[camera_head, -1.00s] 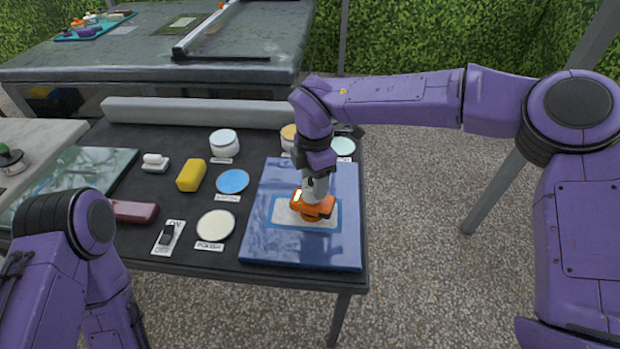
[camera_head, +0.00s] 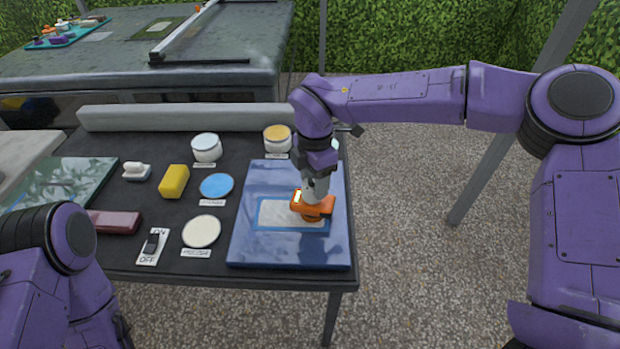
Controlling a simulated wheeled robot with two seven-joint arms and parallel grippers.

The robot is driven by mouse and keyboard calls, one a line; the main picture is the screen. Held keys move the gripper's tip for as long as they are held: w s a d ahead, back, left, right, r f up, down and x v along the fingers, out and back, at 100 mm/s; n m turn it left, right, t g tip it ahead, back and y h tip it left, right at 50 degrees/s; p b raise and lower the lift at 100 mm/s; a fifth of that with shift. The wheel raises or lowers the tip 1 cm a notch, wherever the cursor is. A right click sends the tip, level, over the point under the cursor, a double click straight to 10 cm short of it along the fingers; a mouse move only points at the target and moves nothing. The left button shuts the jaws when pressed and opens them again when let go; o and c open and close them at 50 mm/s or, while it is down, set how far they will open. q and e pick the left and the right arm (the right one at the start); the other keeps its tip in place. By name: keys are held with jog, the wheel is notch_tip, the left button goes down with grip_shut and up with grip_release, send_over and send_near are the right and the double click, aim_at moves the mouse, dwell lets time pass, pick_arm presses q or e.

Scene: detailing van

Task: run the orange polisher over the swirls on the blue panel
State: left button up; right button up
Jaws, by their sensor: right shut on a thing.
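The blue panel (camera_head: 260,190) lies flat at the right end of the dark table. A pale, greyish rectangular patch of swirls (camera_head: 275,214) with a brighter blue border lies on it. My right gripper (camera_head: 315,187) reaches down from above and is shut on the orange polisher (camera_head: 314,206). The polisher sits over the right end of the patch and hides part of it. Its pad is low at the panel; contact is hard to make out. My left arm shows at the lower left, but its gripper is out of view.
Left of the panel are a blue pad (camera_head: 216,186), a cream pad (camera_head: 202,231), an ON/OFF switch (camera_head: 151,244), a yellow sponge (camera_head: 174,181) and a dark red block (camera_head: 116,221). Jars (camera_head: 207,147) stand behind, before a long grey roll (camera_head: 185,117). The floor at right is clear.

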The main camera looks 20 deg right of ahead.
jog(key=shift+s+d, duration=0.2)
jog(key=shift+d, duration=0.55)
jog(key=shift+s+d, duration=0.15)
jog(key=shift+d, duration=0.2)
notch_tip(320, 180, up, 7)
jog(key=p, duration=0.4)
jog(key=shift+r+p, duration=0.1)
jog(key=shift+p, duration=0.3)
